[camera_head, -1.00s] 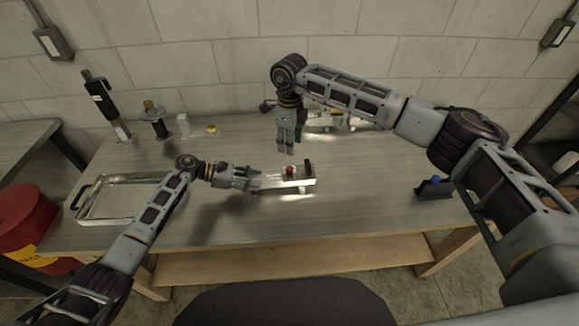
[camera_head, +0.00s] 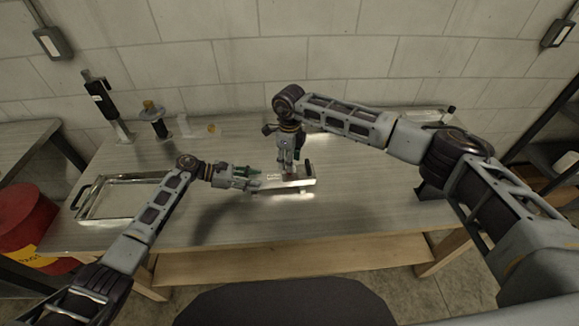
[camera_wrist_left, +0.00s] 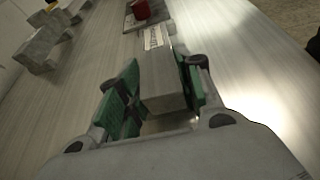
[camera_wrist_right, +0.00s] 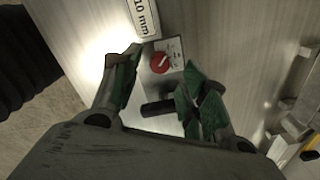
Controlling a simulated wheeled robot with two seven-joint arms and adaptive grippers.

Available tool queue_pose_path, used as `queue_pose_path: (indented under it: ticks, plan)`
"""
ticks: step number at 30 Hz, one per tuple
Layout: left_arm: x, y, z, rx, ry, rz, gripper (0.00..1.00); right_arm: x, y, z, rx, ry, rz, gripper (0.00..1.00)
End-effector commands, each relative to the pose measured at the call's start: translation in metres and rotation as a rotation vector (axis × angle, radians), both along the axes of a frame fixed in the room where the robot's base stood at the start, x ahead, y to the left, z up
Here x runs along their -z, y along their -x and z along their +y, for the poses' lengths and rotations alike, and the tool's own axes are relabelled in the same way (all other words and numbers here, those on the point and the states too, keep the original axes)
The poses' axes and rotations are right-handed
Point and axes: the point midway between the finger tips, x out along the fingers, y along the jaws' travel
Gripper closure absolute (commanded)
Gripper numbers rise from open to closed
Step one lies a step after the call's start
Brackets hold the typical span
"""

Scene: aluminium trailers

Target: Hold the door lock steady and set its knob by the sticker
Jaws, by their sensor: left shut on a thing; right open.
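The door lock (camera_head: 303,186) is a long pale metal bar lying on the workbench. My left gripper (camera_head: 256,183) is shut on its left end, and the left wrist view shows the green pads on both sides of the grey lock body (camera_wrist_left: 160,82). A white sticker (camera_wrist_right: 143,17) on the lock reads "10 mm". The red knob (camera_wrist_right: 160,62) has a pale mark on top and sits on a light plate; it also shows in the left wrist view (camera_wrist_left: 141,10). My right gripper (camera_wrist_right: 155,72) is open above the lock, its fingers spread on either side of the knob. In the head view it mostly hides the knob.
A black post (camera_wrist_right: 158,107) stands at the lock's end, close to the right fingers. A metal tray (camera_head: 128,207) lies at the left of the bench (camera_head: 350,215). Several small items, including a black spool (camera_head: 155,122), stand at the back left. The bench front is clear.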

Motion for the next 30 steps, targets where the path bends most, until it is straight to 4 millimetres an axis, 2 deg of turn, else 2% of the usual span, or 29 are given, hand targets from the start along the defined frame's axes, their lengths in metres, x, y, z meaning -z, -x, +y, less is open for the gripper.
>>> queue_pose_path:
  ticks: [3,9,22,30]
  plan:
    - [0.0,0.0,0.0,0.0,-0.001,0.001,1.0,0.016,0.0,0.0,0.0,0.001,0.002,0.56]
    - [0.0,0.0,0.0,0.0,-0.001,0.001,1.0,0.033,0.0,-0.001,0.001,0.002,0.002,0.56]
    - [0.0,0.0,0.0,0.0,-0.001,0.001,1.0,0.038,0.0,0.0,0.0,0.001,0.0,0.56]
    - [0.0,0.0,0.0,0.0,-0.001,0.001,1.0,0.038,0.0,-0.001,0.0,0.001,0.0,0.91]
